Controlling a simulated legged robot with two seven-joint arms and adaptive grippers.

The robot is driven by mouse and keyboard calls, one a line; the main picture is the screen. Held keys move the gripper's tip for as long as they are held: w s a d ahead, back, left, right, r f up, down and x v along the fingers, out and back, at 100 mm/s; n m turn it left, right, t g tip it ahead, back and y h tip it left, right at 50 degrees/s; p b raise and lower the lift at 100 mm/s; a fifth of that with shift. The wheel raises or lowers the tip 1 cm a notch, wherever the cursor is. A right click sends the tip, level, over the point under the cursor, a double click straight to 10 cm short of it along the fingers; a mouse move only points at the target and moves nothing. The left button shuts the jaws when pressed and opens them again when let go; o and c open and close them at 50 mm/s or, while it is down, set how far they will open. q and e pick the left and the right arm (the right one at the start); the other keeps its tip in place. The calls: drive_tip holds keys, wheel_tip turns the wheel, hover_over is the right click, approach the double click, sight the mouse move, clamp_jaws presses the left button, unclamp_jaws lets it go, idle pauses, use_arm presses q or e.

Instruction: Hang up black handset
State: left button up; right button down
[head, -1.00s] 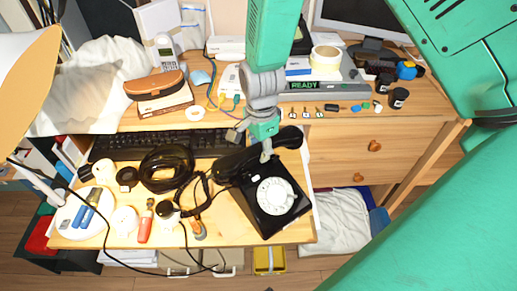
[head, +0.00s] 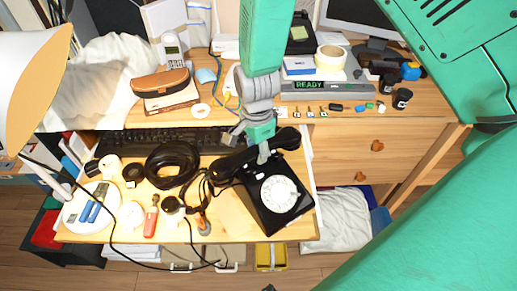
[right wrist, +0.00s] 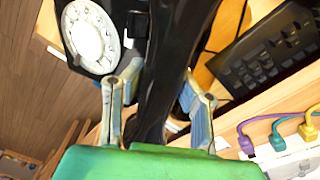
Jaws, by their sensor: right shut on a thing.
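The black dial phone (head: 290,212) with a white dial (head: 279,194) sits at the right end of the lower desk shelf. The black handset (head: 232,165) lies crosswise along the phone's back edge, its left end reaching past the body. My right gripper (head: 262,154) comes down from above and is shut on the middle of the handset. In the right wrist view, the handset (right wrist: 170,60) runs between the two fingers (right wrist: 158,112), with the dial (right wrist: 91,36) at the left. Whether the handset touches the cradle cannot be told. My left gripper is not in view.
A black keyboard (head: 140,141) lies behind, left of the handset. A black coil (head: 172,164), cords, a red-handled screwdriver (head: 151,221) and a white round plate (head: 72,212) crowd the shelf's left. A grey device (head: 322,88) stands on the upper desk behind.

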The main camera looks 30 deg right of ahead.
drive_tip(key=shift+a, duration=0.25)
drive_tip(key=shift+f, duration=0.15)
drive_tip(key=shift+d+f, duration=0.25)
drive_tip(key=shift+f, duration=0.2)
drive_tip(key=shift+f+b, duration=0.1)
drive_tip(key=shift+b, duration=0.2)
drive_tip(key=shift+a+f, duration=0.15)
drive_tip(key=shift+f, duration=0.2)
drive_tip(key=c, duration=1.2)
unclamp_jaws()
drive_tip(key=shift+o, duration=0.2)
drive_tip(key=shift+r, duration=0.1)
